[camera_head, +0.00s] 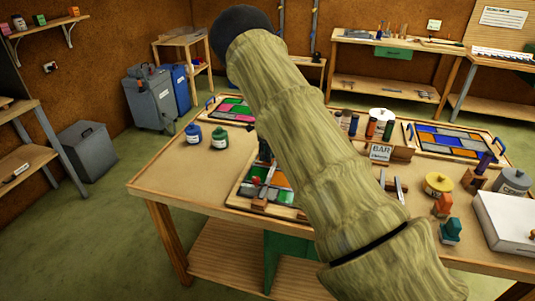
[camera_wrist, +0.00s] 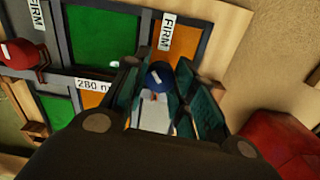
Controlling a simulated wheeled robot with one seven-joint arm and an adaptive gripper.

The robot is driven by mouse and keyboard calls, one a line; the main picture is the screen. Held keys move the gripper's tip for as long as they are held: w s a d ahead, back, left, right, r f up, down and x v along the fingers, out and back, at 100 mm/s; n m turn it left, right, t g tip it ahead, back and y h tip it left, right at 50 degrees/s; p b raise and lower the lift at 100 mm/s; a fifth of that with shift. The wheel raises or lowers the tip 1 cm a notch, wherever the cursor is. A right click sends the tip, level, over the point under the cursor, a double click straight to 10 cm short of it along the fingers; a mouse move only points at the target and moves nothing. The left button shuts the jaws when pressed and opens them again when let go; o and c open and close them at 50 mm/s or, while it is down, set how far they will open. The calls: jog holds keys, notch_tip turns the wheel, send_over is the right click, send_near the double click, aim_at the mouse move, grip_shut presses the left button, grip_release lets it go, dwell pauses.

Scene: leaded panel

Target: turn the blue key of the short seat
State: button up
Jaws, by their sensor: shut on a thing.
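The leaded panel (camera_wrist: 82,38) with green and orange panes fills the upper left of the wrist view. It also shows on the table in the head view (camera_head: 280,196), partly behind my arm. The blue key (camera_wrist: 160,73), a round blue knob, sits between the dark fingers of my gripper (camera_wrist: 160,88), which is shut on it. A pale piece (camera_wrist: 153,112) shows below the knob between the fingers. A red key (camera_wrist: 18,53) stands at the left of the panel. White labels read FIRM and 280. My gripper is mostly hidden in the head view.
Blue and green jars (camera_head: 219,138) stand left of the panel. A BAR sign (camera_head: 380,151), a yellow pot (camera_head: 438,184), small coloured stands and a white box (camera_head: 507,222) lie to the right. A red block (camera_wrist: 280,145) is close right of my gripper. The table's left front is clear.

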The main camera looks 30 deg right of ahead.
jog(key=m, duration=0.4)
jog(key=shift+w+r+m, duration=0.1)
jog(key=shift+m, duration=1.8)
jog(key=shift+p, duration=0.3)
jog(key=o, duration=1.1)
jog(key=shift+c, duration=0.2)
notch_tip(320, 180, up, 12)
